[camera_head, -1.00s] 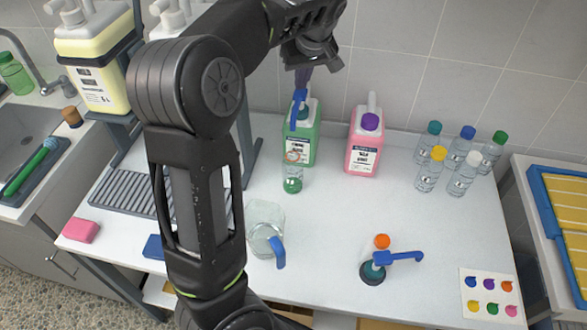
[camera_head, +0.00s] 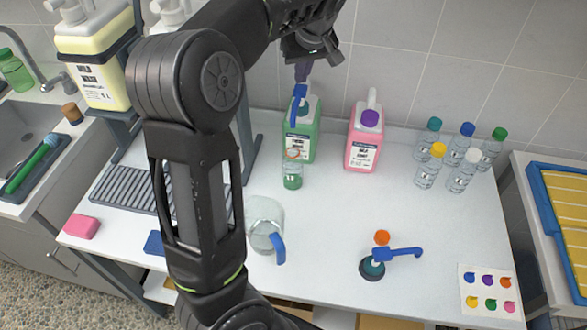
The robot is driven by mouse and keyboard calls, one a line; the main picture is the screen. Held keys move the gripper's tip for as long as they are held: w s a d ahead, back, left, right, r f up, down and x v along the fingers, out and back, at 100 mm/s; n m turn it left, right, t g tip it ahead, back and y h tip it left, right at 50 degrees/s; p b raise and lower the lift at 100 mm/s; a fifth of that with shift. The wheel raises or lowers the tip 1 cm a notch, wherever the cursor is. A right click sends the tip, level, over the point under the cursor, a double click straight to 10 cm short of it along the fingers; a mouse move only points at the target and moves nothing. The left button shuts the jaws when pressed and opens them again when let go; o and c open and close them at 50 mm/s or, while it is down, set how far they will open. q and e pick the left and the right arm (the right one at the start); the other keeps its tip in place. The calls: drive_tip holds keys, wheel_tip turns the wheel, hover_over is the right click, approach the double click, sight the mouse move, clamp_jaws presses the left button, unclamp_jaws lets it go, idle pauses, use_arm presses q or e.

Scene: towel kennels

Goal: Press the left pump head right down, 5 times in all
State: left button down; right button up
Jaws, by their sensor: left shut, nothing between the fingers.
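The green soap bottle (camera_head: 303,140) stands at the back of the table with a blue pump head (camera_head: 299,92) on top. Its spout points toward the front, over a small clear bottle (camera_head: 292,178) with green liquid in it. My left gripper (camera_head: 302,76) is shut and empty, pointing down just above the blue pump head. I cannot tell whether its fingertips touch the head. My right gripper is not in view.
A pink bottle (camera_head: 363,148) with a purple cap stands right of the green one. Several capped clear bottles (camera_head: 462,170) stand at the back right. The middle right is clear.

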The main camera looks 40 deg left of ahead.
sight(301, 88)
use_arm(q)
drive_tip(key=shift+f+b, duration=1.7)
drive_tip(key=shift+f, duration=0.5)
drive_tip(key=shift+r+p, duration=1.75)
drive_tip(key=shift+r, duration=0.6)
drive_tip(key=shift+f, duration=0.2)
